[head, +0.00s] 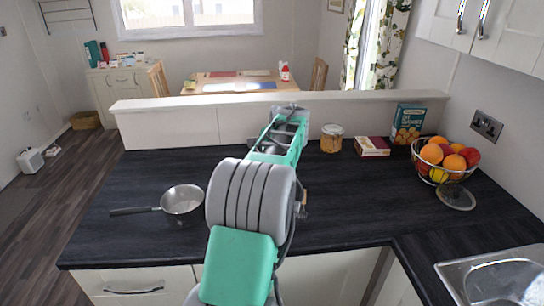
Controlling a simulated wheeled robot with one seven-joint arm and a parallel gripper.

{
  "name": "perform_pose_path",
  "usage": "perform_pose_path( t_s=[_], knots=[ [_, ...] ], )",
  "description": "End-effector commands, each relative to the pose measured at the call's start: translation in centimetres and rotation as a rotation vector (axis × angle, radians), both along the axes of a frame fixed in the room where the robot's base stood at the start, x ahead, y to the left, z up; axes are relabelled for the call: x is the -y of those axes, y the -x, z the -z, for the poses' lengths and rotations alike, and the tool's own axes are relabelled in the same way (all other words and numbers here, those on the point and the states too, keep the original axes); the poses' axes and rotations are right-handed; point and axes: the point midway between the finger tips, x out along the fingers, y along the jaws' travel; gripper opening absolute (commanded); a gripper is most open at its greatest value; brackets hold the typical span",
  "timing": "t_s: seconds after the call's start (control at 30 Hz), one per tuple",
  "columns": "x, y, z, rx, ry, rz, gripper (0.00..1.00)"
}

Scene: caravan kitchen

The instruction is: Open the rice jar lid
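A jar (331,140) with a pale top and yellow-brown contents stands upright on the dark counter, close to the low white partition. It is the only jar I can make out; whether it holds rice is too small to tell. Its top looks to be on. My arm reaches away from the camera, and its far end, with my gripper (288,108), is near the partition, to the left of the jar and apart from it in the picture. My own arm hides the fingers, so their opening does not show.
A saucepan (182,199) lies left of my arm. Right of the jar are a red-and-cream box (371,146), a teal box (408,123), a wire fruit bowl (442,177) and a round glass lid (457,196). A sink (500,279) is at the lower right. Counter before the jar is clear.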

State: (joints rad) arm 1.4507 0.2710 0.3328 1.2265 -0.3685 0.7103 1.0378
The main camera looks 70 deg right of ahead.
Motion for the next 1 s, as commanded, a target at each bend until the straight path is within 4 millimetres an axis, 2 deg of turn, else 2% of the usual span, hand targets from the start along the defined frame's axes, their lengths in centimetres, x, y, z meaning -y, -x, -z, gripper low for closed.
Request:
perform_pose_path(
  t_s=[0.9, 0.93, 1.0],
  knots=[
    [-0.02, 0.05, 0.23, -0.001, -0.003, 0.002, 0.12],
    [-0.03, 0.05, 0.24, -0.001, -0.003, 0.002, 0.86],
    [-0.03, 0.05, 0.24, -0.001, -0.003, 0.002, 0.92]
  ],
)
